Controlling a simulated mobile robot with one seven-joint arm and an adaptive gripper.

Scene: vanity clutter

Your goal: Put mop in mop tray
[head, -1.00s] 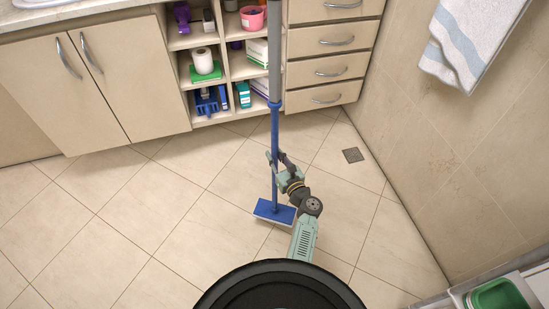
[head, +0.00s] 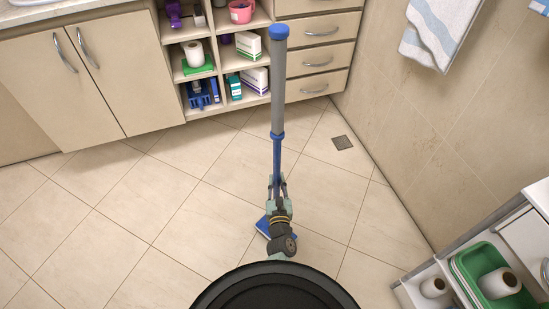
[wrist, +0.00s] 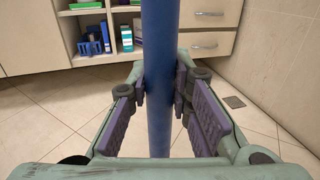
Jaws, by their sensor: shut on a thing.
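The mop (head: 278,105) stands roughly upright in the head view, with a grey upper handle, a blue cap and a blue lower pole. My gripper (head: 277,184) is shut around the blue pole. In the wrist view, the pole (wrist: 160,45) runs between the finger pads of my gripper (wrist: 160,88). The blue mop head (head: 263,228) is partly hidden behind my gripper, low over the tiles; I cannot tell whether it touches the floor. I cannot make out a mop tray for certain in either view.
Beige cabinets (head: 95,85) and open shelves (head: 200,105) with bottles and boxes line the back. A towel (head: 445,30) hangs on the right wall. At lower right, a shelf unit holds a green bin (head: 468,262) and paper rolls. The floor (head: 130,215) at left is clear.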

